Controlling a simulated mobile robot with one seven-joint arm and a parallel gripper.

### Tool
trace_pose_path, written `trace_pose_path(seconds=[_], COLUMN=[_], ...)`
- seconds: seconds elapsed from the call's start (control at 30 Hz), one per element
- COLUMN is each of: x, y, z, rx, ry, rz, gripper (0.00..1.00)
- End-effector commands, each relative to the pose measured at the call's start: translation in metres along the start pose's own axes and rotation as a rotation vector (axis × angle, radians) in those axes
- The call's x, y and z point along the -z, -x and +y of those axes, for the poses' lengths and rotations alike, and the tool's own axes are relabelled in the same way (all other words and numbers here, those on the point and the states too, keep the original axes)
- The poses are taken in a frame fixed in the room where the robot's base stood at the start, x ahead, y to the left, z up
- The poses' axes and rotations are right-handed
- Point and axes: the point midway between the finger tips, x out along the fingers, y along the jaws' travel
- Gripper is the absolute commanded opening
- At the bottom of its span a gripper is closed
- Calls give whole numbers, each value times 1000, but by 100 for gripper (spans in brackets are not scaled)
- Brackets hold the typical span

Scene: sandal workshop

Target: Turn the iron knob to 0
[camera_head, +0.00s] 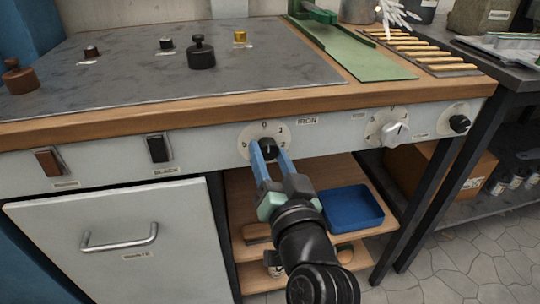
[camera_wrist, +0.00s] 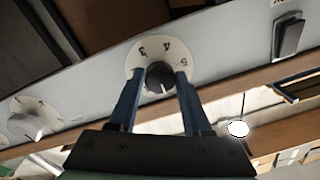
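My gripper (camera_head: 269,153) reaches up from below, with one blue finger on each side of the knob. In the wrist view the knob (camera_wrist: 159,76) sits between the fingertips (camera_wrist: 160,80), with narrow gaps that make contact hard to judge. A light pointer mark on the knob faces the lower edge there. The number it meets is not readable.
A white knob (camera_head: 394,133) and a small black knob (camera_head: 459,124) sit to the right on the panel. Two rocker switches, brown (camera_head: 48,161) and black (camera_head: 159,148), are to the left. A blue tray (camera_head: 352,207) lies on the shelf below.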

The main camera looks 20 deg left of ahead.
Motion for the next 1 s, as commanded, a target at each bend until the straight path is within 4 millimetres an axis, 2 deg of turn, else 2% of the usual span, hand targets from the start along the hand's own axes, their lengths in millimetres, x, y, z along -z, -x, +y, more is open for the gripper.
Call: trace_pose_path(seconds=[0.03,0.13,0.4,0.53,0.67,1.0], x=[0,0,0,0,1,0], y=[0,0,0,7,27,100], z=[0,0,0,1,0,1], rx=[0,0,0,-1,-2,-5], ry=[0,-1,-2,-3,-4,-3], rz=[-1,0,0,0,0,0], gripper=[59,77,77,77,77,77])
